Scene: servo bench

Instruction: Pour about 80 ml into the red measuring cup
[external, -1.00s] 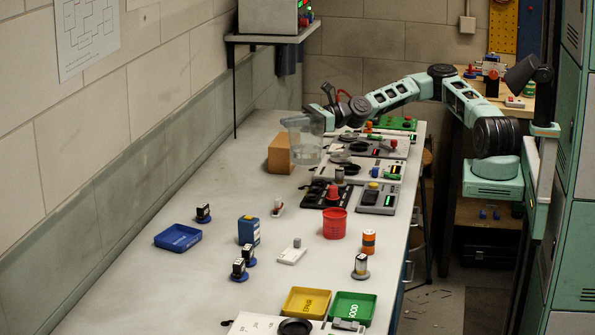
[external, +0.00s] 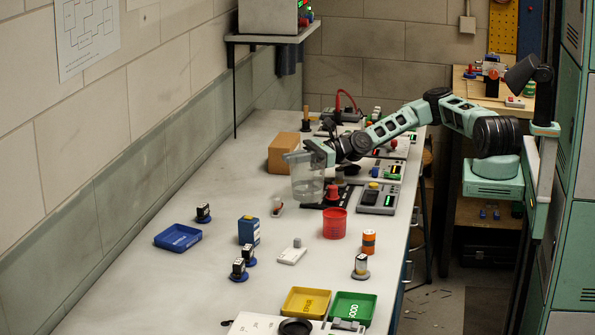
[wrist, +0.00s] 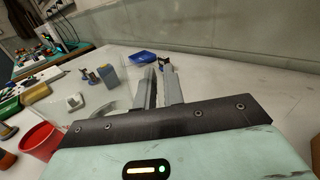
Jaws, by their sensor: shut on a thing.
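The red measuring cup (external: 334,224) stands upright on the bench right of centre in the external view. It also shows at the lower left of the wrist view (wrist: 40,140). My gripper (external: 296,155) is shut on a clear pitcher (external: 307,183) near its top edge. The pitcher holds some clear liquid low down and looks close to upright. It is above and to the left of the red cup, apart from it. In the wrist view, my fingers (wrist: 160,88) are close together with part of the clear vessel between and beside them.
A blue tray (external: 160,238), a blue box (external: 249,232), a small white block (external: 292,256) and an orange-banded cylinder (external: 369,241) stand around the red cup. Yellow (external: 287,308) and green (external: 372,307) trays sit in front. A cardboard box (external: 279,154) is behind the pitcher.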

